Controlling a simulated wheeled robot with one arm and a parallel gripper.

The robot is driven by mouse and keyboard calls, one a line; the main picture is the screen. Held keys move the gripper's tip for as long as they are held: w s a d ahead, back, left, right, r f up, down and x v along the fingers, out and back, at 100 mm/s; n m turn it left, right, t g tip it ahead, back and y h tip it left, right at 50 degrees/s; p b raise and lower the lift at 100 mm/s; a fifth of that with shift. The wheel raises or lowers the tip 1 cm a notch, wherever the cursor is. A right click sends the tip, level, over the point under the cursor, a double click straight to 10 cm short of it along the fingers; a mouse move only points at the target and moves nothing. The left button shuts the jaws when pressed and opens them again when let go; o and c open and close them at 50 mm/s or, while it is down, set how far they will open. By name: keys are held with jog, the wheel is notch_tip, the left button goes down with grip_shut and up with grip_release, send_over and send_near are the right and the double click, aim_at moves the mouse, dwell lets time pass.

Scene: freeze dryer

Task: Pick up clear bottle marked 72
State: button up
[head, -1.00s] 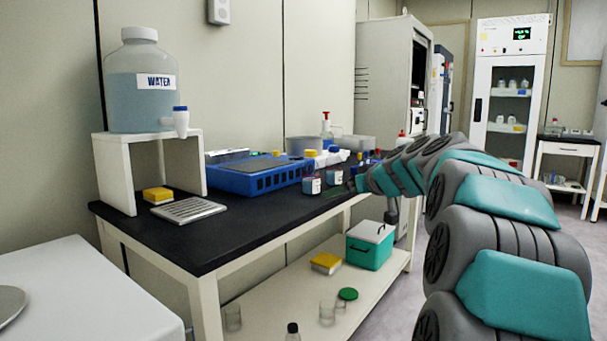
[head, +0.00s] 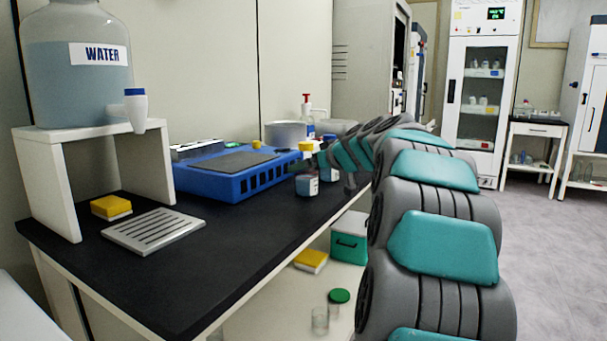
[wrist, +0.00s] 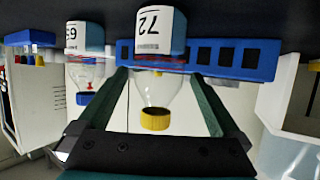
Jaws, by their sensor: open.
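The clear bottle marked 72 (wrist: 152,90) has a yellow cap and a white label over a blue band. It appears upside down in the wrist view, between the two fingers of my open gripper (wrist: 157,76). I cannot tell whether the fingers touch it. In the head view the yellow-capped bottle (head: 307,186) stands on the black bench, its upper part partly hidden by my gripper (head: 318,155). A similar blue-capped bottle (wrist: 84,72), its label only partly readable, stands beside it, outside the fingers.
A blue instrument (head: 235,178) stands close beside the bottles. A white stand (head: 55,190) with a water jug (head: 78,75), a yellow box (head: 110,207) and a slotted tray (head: 152,231) are on the left. The front of the black bench (head: 190,275) is clear.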

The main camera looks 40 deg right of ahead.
jog(key=shift+p+x, duration=0.45)
jog(key=shift+x, duration=2.25)
jog(key=shift+d+r, duration=0.1)
jog(key=shift+r, duration=0.15)
jog(key=c, duration=1.4)
